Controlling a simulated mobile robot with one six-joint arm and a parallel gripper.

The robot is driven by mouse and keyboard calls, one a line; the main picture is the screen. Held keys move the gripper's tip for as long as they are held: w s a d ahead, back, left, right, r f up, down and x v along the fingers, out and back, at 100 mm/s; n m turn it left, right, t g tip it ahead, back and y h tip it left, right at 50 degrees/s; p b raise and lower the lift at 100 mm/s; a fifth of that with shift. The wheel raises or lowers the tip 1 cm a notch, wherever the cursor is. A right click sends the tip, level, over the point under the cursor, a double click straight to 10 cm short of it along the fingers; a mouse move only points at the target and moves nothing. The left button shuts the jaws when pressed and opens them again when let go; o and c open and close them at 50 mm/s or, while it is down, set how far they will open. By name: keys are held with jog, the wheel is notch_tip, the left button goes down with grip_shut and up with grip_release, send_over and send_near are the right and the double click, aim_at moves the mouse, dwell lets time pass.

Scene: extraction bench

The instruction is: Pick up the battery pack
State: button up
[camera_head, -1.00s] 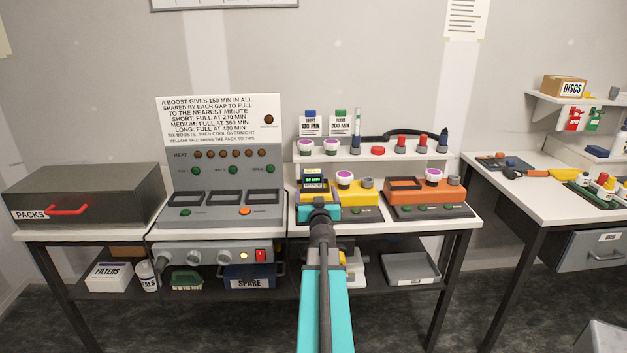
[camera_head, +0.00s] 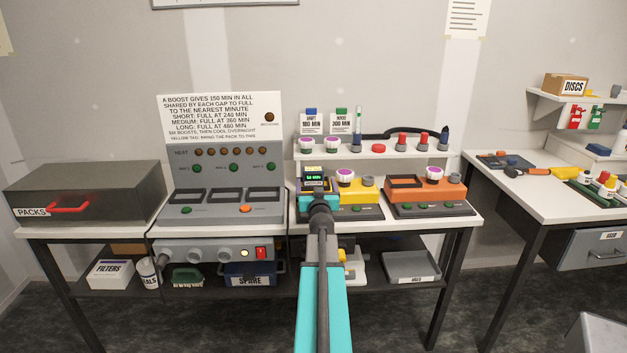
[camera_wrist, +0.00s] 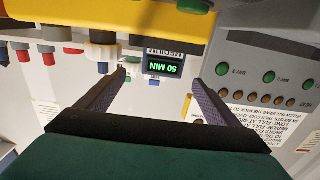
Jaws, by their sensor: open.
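The battery pack (camera_head: 314,177) is a dark block with a green-lit display, at the left end of the yellow unit on the middle bench. In the wrist view, which is upside down, the display of the pack (camera_wrist: 163,68) reads 50 MIN, with MEDIUM beside it. My gripper (camera_wrist: 158,82) is open, with one finger on each side of the display in the picture. I cannot tell whether either finger touches the pack. In the head view my teal wrist hides the fingers and the pack's lower part.
The yellow unit (camera_head: 357,198) has knobs close to the pack. An orange unit (camera_head: 425,190) stands to the right. A grey charger panel (camera_head: 220,190) stands to the left, beside a dark PACKS box (camera_head: 85,190). A shelf (camera_head: 375,155) with several small items runs behind.

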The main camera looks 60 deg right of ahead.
aim_at(314, 177)
jog(key=shift+x, duration=2.3)
jog(key=shift+f+b+x, duration=0.15)
jog(key=shift+b+x, duration=0.15)
jog(key=shift+x, duration=0.5)
jog(key=shift+f+b+x, duration=0.1)
jog(key=shift+b+x, duration=0.15)
jog(key=shift+x, duration=1.55)
jog(key=shift+w+a, duration=0.1)
jog(key=shift+r, duration=0.1)
jog(key=c, duration=1.6)
jog(key=shift+r, duration=0.1)
